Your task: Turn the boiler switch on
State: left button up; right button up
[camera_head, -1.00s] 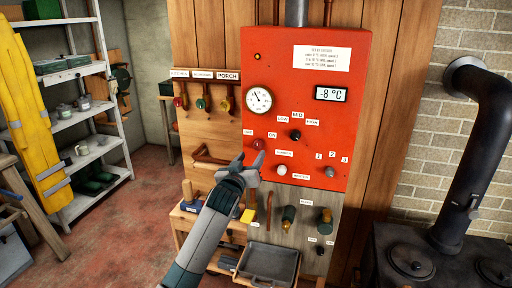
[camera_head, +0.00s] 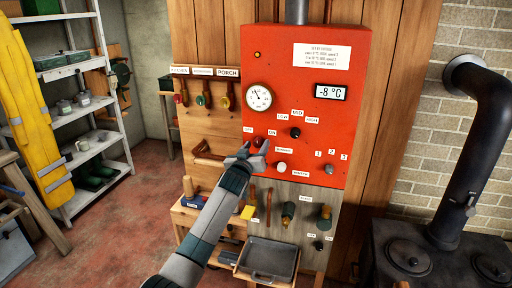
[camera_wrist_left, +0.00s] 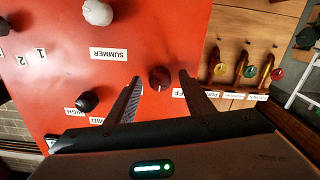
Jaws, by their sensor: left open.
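The red boiler panel (camera_head: 335,135) hangs on the wooden wall. A small dark red knob (camera_head: 258,142) sits at its lower left, by the OFF and ON labels. My left gripper (camera_head: 248,153) is open at the panel, just below and left of this knob in the head view. In the left wrist view, which is turned upside down, the red knob (camera_wrist_left: 159,78) shows between the two spread fingertips. I cannot tell whether either finger touches it. The far end of its label is partly hidden by a finger. My right gripper is out of view.
A black knob (camera_head: 295,133) with LOW, MID and HIGH labels and a white knob (camera_head: 281,168) by SUMMER and WINTER are close by. A grey knob (camera_head: 328,169) is further right. A gauge (camera_head: 258,97) is above. A grey tray (camera_head: 268,258) stands below.

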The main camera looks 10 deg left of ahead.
pick_arm(q)
jog(key=c, duration=1.1)
jog(key=shift+o, duration=0.2)
jog(key=shift+m, duration=0.3)
jog(key=m, duration=0.3)
jog(key=shift+m, duration=0.4)
jog(key=m, duration=0.4)
jog(key=shift+m, duration=0.3)
jog(key=m, duration=0.4)
jog(key=shift+m, duration=0.3)
jog(key=shift+m+p, duration=0.35)
jog(key=shift+m, duration=1.85)
